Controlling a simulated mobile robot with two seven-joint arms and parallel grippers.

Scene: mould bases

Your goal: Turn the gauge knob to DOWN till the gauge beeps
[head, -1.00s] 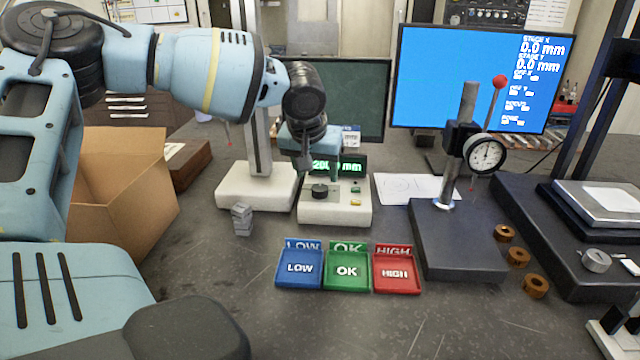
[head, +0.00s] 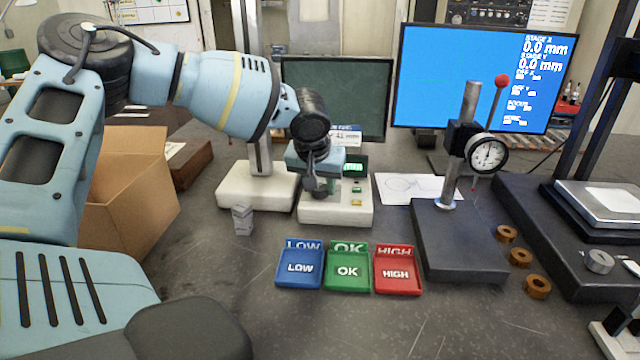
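The gauge is a height gauge with a white base (head: 340,214), a tall grey column and a small green-lit display (head: 355,168), now partly covered. Yellow and green buttons sit on the right of its base. My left gripper (head: 317,192) points down over the left part of this base, in front of the display. The black knob there is hidden, or merges with the dark gripper parts. I cannot tell whether the fingers touch it or are open or shut. My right gripper is out of view.
Blue LOW (head: 300,268), green OK (head: 347,271) and red HIGH (head: 397,274) trays lie in front of the gauge. A small grey block (head: 243,219) stands to its left, a cardboard box (head: 135,200) farther left. A dial gauge stand (head: 458,240) and brown rings (head: 520,257) are at right.

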